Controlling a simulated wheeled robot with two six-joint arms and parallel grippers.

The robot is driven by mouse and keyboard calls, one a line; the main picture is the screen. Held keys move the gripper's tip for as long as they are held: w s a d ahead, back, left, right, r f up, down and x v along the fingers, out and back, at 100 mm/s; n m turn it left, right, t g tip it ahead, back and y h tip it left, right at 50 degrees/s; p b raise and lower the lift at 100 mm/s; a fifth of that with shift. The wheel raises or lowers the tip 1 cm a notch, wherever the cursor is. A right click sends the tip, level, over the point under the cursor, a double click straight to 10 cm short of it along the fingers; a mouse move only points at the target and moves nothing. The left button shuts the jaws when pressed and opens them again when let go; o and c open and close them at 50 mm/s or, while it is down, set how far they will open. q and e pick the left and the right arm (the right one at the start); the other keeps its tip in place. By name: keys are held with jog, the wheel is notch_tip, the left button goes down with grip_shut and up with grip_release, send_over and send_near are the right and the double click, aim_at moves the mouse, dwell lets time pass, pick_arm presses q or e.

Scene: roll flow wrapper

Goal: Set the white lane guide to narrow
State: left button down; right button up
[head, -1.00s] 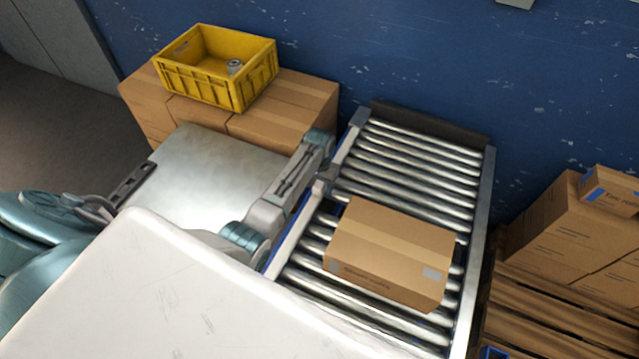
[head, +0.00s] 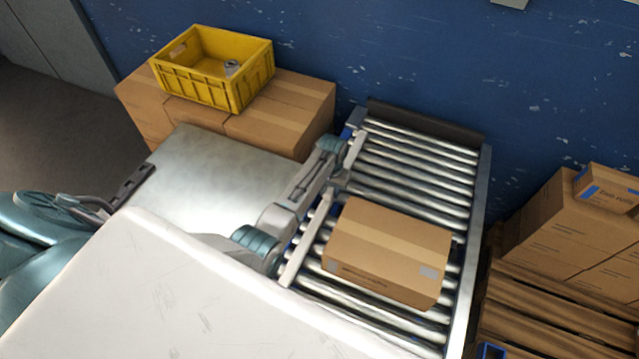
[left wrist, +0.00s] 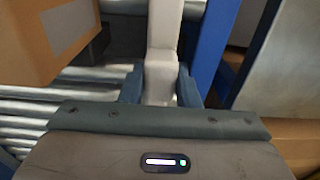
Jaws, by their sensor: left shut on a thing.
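The white lane guide (head: 300,258) is a long pale bar running lengthwise over the rollers on the left side of the conveyor. It stands clear of the blue left side rail, with a strip of rollers between them. My left gripper (head: 337,186) is at the guide's middle. In the left wrist view its two fingers (left wrist: 160,88) are shut around a white upright part of the guide (left wrist: 164,28). A brown carton (head: 388,252) lies on the rollers just right of the guide; I cannot tell whether they touch. My right gripper is not in view.
The roller conveyor (head: 415,167) is free beyond the carton. A grey metal table (head: 215,175) lies left of it. A yellow crate (head: 205,88) sits on cartons behind. Cartons on a pallet (head: 540,300) stand at the right. A blue wall closes the back.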

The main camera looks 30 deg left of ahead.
pick_arm(q)
jog(key=shift+d, duration=0.25)
jog(key=c, duration=1.1)
grip_release()
jog(key=shift+a, duration=0.15)
notch_tip(320, 180, up, 11)
jog(key=shift+f+b, duration=0.1)
jog(key=shift+b, duration=0.45)
